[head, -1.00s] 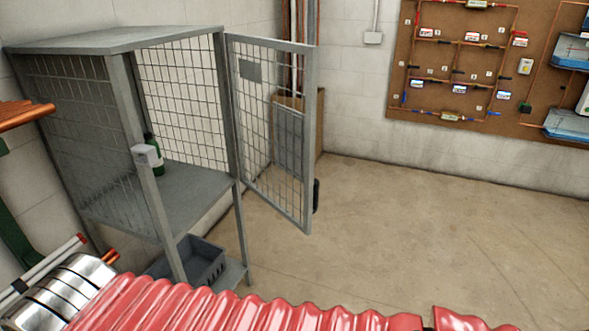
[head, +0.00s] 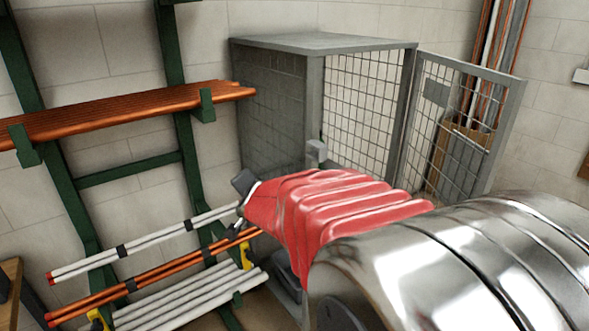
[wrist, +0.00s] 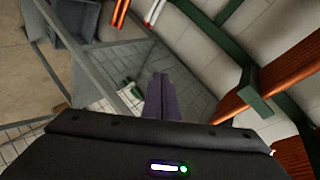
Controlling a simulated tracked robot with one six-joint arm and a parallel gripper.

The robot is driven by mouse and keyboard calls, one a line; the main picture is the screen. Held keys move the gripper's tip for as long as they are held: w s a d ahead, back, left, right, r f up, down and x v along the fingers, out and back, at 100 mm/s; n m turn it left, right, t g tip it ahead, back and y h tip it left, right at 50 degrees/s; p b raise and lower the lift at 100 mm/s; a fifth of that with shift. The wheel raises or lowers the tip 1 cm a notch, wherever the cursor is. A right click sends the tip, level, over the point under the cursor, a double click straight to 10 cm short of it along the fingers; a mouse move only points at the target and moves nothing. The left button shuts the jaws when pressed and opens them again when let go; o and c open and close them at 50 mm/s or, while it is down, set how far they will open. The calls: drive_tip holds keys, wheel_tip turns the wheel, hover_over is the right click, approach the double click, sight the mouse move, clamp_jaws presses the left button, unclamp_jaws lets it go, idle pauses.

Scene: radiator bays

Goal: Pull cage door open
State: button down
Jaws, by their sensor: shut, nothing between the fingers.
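The grey mesh cage (head: 365,50) stands on legs against the wall in the head view. Its door (head: 463,120) stands swung open, out to the right of the front opening. The door's lower part is hidden behind my arm. A small grey latch block (head: 316,152) sits on the cage's front left post. In the wrist view, the fingers of my gripper (wrist: 161,92) are shut and empty, in front of the cage's mesh and a green bottle (wrist: 130,94). They look apart from the door; the exact distance is unclear.
A green rack with copper pipes (head: 120,112) lies left of the cage. White pipes (head: 150,250) and more copper ones (head: 135,290) are on its lower arms. A cardboard box (head: 460,150) and wall pipes (head: 495,60) stand behind the door.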

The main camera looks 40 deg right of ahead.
drive_tip(key=s+d+f+m+g+h, duration=0.1)
drive_tip(key=s+d+m+g+h, duration=0.2)
drive_tip(key=d+m, duration=0.35)
drive_tip(key=s+d+f+m+g+h, duration=0.1)
drive_tip(key=s+d+m+g+h, duration=0.2)
drive_tip(key=d, duration=0.7)
drive_tip(key=s+d+f+m+g+h, duration=0.1)
drive_tip(key=s+d+m+g+h, duration=0.2)
drive_tip(key=d, duration=0.5)
drive_tip(key=s+d+f+m+g, duration=0.1)
drive_tip(key=s+d+m+g, duration=0.1)
drive_tip(key=s+m+g, duration=0.4)
drive_tip(key=s+d+m+g, duration=0.2)
drive_tip(key=s+m+g, duration=0.4)
drive_tip(key=s, duration=0.8)
drive_tip(key=shift+s+d+f+m+g, duration=0.3)
drive_tip(key=shift+s+d+f+m, duration=0.1)
drive_tip(key=shift+m, duration=0.35)
drive_tip(key=x, duration=1.4)
drive_tip(key=shift+f, duration=0.15)
drive_tip(key=shift+w, duration=0.15)
